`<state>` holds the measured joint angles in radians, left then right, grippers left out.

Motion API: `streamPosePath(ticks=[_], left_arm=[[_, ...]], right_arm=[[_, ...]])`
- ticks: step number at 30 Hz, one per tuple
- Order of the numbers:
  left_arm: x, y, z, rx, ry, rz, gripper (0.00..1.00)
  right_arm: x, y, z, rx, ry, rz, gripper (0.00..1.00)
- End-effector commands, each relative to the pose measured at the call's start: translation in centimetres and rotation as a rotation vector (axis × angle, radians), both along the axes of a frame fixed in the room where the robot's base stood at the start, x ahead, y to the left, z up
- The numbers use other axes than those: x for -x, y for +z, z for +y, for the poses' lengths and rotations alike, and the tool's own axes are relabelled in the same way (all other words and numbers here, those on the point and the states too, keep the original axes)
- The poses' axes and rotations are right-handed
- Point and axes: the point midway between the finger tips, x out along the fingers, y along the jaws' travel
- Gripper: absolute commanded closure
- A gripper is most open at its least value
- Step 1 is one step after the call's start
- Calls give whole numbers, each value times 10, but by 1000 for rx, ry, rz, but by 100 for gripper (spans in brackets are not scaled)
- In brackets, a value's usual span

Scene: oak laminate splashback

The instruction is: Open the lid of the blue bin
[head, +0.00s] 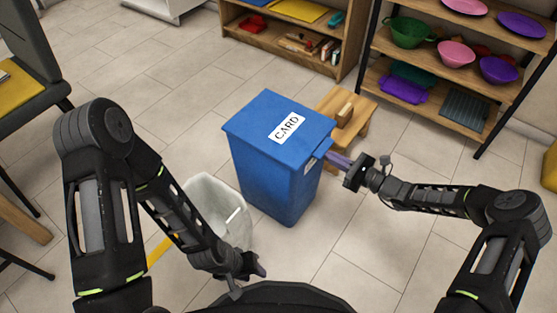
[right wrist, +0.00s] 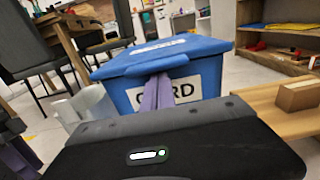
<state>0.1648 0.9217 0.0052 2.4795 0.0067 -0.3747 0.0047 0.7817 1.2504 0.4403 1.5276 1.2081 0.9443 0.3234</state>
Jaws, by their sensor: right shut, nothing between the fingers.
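The blue bin (head: 270,178) stands on the tiled floor, with its flat blue lid (head: 262,112) down on it. The lid carries a white label reading CARD. My right gripper (head: 334,158) is shut and empty, its purple fingers pointing at the bin's right-hand side, just below the lid's edge. In the right wrist view the fingers (right wrist: 157,93) overlap the bin's CARD label, just under the lid's lip (right wrist: 145,64); whether they touch is unclear. My left gripper (head: 252,267) hangs low, near the white bin; its jaws are not clear.
A white open bin (head: 203,193) stands left of the blue bin. A small wooden stool (head: 352,108) with a wooden block (head: 345,114) is close behind it to the right. Shelves (head: 292,42) line the back. A chair (head: 35,75) stands at left. Floor is free at front right.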

Motion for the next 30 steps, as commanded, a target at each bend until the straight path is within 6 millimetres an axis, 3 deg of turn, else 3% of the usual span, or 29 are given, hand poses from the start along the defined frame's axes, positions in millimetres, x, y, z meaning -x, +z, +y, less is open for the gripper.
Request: streamPosePath(ticks=[16,30], left_arm=[[0,1,0,0,0,0,64],[0,36,0,0,0,0,64]], right_arm=[[0,2,0,0,0,0,100],[-1,45,1,0,0,0,100]])
